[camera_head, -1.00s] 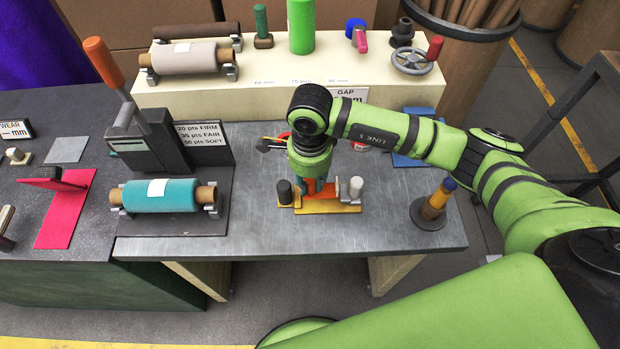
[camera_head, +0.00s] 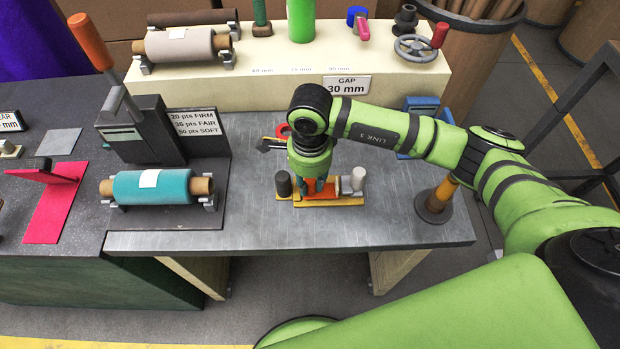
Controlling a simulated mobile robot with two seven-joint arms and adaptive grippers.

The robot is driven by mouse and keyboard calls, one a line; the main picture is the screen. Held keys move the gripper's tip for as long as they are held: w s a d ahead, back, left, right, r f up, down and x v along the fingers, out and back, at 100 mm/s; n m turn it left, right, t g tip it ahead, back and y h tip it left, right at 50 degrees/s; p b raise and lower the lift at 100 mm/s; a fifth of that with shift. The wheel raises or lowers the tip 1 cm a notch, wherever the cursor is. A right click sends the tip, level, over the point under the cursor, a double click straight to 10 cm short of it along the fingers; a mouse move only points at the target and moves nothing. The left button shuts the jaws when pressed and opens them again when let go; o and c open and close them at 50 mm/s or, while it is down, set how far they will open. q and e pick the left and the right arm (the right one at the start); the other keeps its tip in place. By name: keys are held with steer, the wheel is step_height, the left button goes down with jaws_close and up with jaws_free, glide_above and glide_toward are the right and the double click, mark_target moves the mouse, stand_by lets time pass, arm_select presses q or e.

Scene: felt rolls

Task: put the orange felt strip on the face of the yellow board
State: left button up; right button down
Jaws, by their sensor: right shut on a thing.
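The yellow board (camera_head: 350,200) lies on the grey bench, with a dark post (camera_head: 283,185) at its left end and a pale post (camera_head: 357,180) at its right end. The orange felt strip (camera_head: 336,190) is at the middle of the board, between the posts. My right gripper (camera_head: 319,188) points down over it and is shut on the strip, covering part of it. From this angle I cannot tell whether the strip touches the board's face. My left gripper is not in view.
A teal roll (camera_head: 170,188) on a stand lies left of the board. A dark tester (camera_head: 140,135) with an orange handle stands behind it. An amber-handled tool (camera_head: 437,197) stands on a round base at right. A cream shelf (camera_head: 240,85) runs along the back.

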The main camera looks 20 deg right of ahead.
mark_target(310, 181)
steer(key=shift+f+b, duration=0.4)
steer(key=c, duration=0.9)
jaws_free()
step_height(310, 181, up, 12)
steer(key=shift+r, duration=0.1)
